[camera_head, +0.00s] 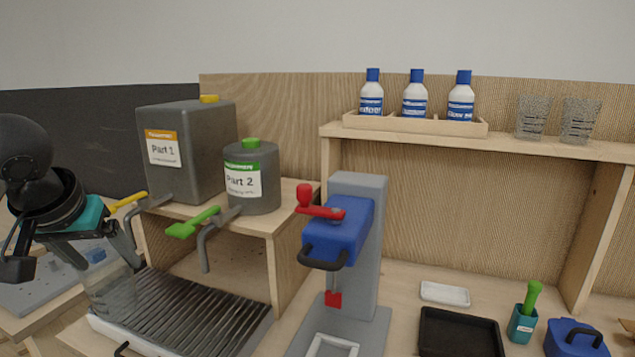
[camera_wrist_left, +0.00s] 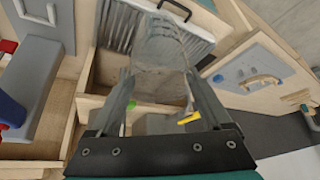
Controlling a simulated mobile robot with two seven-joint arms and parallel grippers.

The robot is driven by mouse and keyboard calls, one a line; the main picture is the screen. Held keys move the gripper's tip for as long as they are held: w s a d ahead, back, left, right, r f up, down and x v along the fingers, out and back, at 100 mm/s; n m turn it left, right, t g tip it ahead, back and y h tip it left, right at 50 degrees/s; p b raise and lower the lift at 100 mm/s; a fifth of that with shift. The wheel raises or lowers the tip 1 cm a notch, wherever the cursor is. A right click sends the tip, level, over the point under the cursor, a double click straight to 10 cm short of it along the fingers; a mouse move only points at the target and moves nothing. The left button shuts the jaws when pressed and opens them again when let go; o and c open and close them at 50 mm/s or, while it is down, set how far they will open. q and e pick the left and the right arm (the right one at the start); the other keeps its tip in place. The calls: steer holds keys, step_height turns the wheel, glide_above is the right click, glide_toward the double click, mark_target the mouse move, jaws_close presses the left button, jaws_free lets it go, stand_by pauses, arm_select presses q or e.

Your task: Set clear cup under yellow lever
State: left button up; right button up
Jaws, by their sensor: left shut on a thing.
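The clear cup (camera_head: 115,294) is between the fingers of my left gripper (camera_head: 104,262), which is shut on it. It shows at the left end of the ribbed drip tray (camera_head: 205,310); I cannot tell whether it touches the tray. The yellow lever (camera_head: 128,201) is on the spout of the grey box labelled Part 1 (camera_head: 185,135), above the cup in the picture. In the left wrist view the cup (camera_wrist_left: 165,50) extends past the fingers, and the yellow lever (camera_wrist_left: 189,118) shows near the right finger. My right gripper is out of view.
A grey canister labelled Part 2 (camera_head: 252,190) with a green lever (camera_head: 193,222) stands beside the box on a wooden shelf (camera_head: 290,205). A blue and grey press (camera_head: 345,230) stands to the right. Two glasses (camera_head: 532,117) (camera_head: 580,120) and three bottles stand on the upper shelf.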

arm_select(q)
steer(key=d+f+m+h+b, duration=0.1)
steer(key=d+f, duration=0.5)
steer(key=d, duration=0.3)
steer(key=d+f+m+h+b, duration=0.1)
steer(key=d+f+m+b, duration=0.1)
steer(key=d+f, duration=0.5)
steer(key=shift+s+d+f, duration=0.2)
steer(key=shift+s+d, duration=0.15)
steer(key=shift+d, duration=0.9)
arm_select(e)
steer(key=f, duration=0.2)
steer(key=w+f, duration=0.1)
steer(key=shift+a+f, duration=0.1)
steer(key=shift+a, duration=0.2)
